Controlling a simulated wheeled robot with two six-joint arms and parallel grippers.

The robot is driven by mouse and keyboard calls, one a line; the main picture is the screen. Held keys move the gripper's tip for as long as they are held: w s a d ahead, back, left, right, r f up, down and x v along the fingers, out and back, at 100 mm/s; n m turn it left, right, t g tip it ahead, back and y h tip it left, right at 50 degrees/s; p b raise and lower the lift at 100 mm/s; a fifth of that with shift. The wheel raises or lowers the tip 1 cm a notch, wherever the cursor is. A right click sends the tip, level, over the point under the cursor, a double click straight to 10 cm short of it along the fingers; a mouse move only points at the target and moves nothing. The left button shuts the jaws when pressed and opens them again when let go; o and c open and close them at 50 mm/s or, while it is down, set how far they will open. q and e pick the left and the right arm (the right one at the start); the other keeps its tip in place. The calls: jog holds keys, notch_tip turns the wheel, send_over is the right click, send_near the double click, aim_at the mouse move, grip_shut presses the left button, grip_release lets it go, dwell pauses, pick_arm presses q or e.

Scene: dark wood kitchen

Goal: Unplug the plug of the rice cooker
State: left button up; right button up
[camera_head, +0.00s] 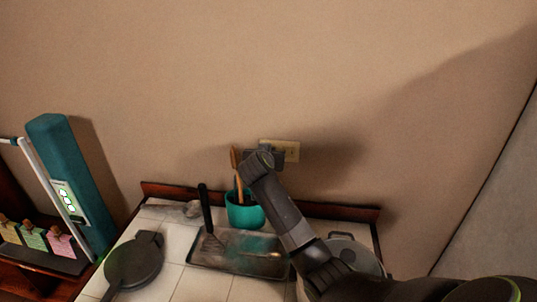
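A wall outlet plate (292,151), beige, is on the wall above the back of the tiled counter. My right arm reaches in from the lower right. Its gripper (264,157) is up at the outlet and covers the left part of the plate. The plug cannot be made out; the gripper hides that spot. I cannot tell whether the fingers are open or shut, or whether they touch anything. A round, grey metallic thing (362,257), perhaps the rice cooker, stands at the counter's right, partly hidden by my arm. My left gripper is not in view.
A teal pot (244,213) with wooden utensils stands just below the outlet. A dark tray (212,252) with a spatula (205,207) and a black pan (134,264) lie on the counter. A tall teal box (70,170) stands at left. The wall above is bare.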

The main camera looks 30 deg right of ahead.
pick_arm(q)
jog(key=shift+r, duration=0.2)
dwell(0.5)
pick_arm(e)
grip_shut()
dwell(0.3)
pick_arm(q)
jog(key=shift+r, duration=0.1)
pick_arm(e)
jog(key=shift+s+a, duration=0.1)
